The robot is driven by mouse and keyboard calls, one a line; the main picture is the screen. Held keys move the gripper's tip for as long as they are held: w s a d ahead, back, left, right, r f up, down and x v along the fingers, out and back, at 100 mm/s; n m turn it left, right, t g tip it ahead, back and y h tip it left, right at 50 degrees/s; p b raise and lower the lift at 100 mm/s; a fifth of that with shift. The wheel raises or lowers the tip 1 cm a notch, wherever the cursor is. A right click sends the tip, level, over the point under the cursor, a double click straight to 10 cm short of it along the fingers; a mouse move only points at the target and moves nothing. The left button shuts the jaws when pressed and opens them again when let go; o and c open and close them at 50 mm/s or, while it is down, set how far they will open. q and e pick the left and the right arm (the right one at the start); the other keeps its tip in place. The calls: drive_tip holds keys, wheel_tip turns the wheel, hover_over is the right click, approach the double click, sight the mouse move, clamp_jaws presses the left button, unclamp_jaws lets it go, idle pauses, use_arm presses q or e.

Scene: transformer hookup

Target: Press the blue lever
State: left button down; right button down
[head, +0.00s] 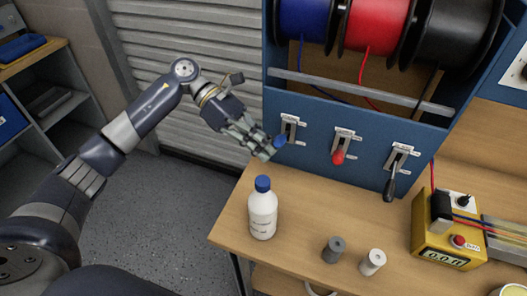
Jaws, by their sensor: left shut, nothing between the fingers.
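The blue lever (281,141) sits at the left of a row of three levers on the blue panel (313,158). Its blue knob shows right beside my left gripper (268,151). The gripper is shut and empty, with its fingertips at or very near the knob; I cannot tell whether they touch. The lever's white bracket (290,127) is just right of the fingers. The red lever (338,157) and the black lever (390,188) are farther right, both with their knobs hanging low. My right gripper is not in view.
Blue, red and black wire spools hang above. A white bottle (263,212) with a blue cap stands on the wooden table (300,215) below my gripper. Grey and white cylinders and a yellow meter (440,236) are to the right. A shelf is far left.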

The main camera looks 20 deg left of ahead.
use_arm(q)
drive_tip(key=shift+r, duration=0.15)
idle(0.5)
drive_tip(key=v, duration=1.2)
